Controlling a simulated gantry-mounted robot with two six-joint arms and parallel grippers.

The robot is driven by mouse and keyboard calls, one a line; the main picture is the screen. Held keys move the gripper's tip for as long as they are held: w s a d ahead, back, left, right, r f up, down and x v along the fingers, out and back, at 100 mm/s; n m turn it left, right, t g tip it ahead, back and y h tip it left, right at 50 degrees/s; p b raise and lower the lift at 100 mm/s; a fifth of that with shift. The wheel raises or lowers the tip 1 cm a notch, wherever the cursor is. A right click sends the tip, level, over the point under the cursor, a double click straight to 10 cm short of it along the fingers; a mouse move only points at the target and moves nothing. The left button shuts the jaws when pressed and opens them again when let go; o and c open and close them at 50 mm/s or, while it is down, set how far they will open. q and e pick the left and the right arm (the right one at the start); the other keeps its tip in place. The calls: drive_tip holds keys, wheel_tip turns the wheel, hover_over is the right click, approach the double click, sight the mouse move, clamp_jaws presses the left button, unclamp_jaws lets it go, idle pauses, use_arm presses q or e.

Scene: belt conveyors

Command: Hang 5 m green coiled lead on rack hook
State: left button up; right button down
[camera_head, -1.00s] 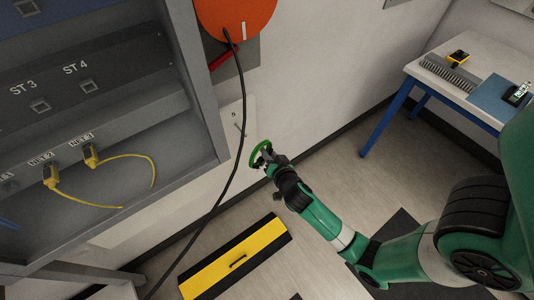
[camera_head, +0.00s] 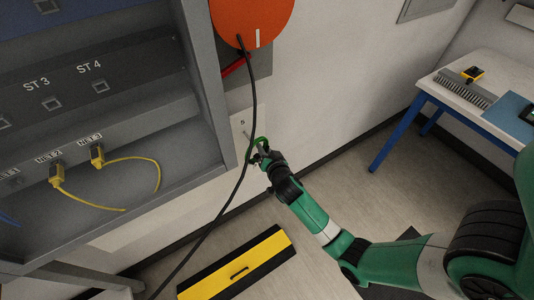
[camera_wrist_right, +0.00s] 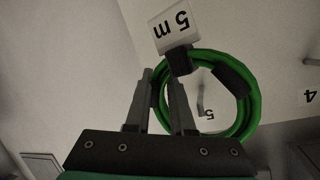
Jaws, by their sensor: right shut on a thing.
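The green coiled lead (camera_wrist_right: 257,104) is in my right gripper, with a white "5 m" tag (camera_wrist_right: 174,27) at its top in the right wrist view. My right gripper (camera_head: 262,156) is shut on the lead. In the head view the green lead (camera_head: 257,142) is small, close to the wall panel. A hook (camera_wrist_right: 201,104) on the pale panel, above a label "5", shows through the coil's opening in the right wrist view. Whether the coil touches the hook I cannot tell. My left gripper is not in view.
A black cable (camera_head: 245,155) hangs from the orange disc (camera_head: 252,18) just left of my right gripper. A grey rack (camera_head: 210,95) with yellow leads stands at left. A table (camera_head: 468,95) stands at right.

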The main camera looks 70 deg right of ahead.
drive_tip(key=shift+w+d+f+b, duration=0.1)
drive_tip(key=shift+w+d+b, duration=0.2)
drive_tip(key=shift+w+d, duration=0.25)
drive_tip(key=shift+w+d+b, duration=0.3)
drive_tip(key=shift+w, duration=0.4)
drive_tip(key=shift+w+d+f+b, duration=0.25)
drive_tip(key=shift+f+b, duration=0.15)
drive_tip(key=shift+b, duration=0.25)
drive_tip(key=shift+w+d+f+b, duration=0.1)
drive_tip(key=shift+w+f+b, duration=0.15)
drive_tip(key=shift+f+b, duration=0.25)
drive_tip(key=shift+r, duration=0.15)
drive_tip(key=c, duration=0.7)
unclamp_jaws()
drive_tip(key=shift+s, duration=0.1)
drive_tip(key=shift+r, duration=0.1)
drive_tip(key=p+v, duration=0.4)
drive_tip(key=v, duration=0.7)
drive_tip(key=shift+s+a, duration=0.2)
drive_tip(key=shift+s, duration=0.1)
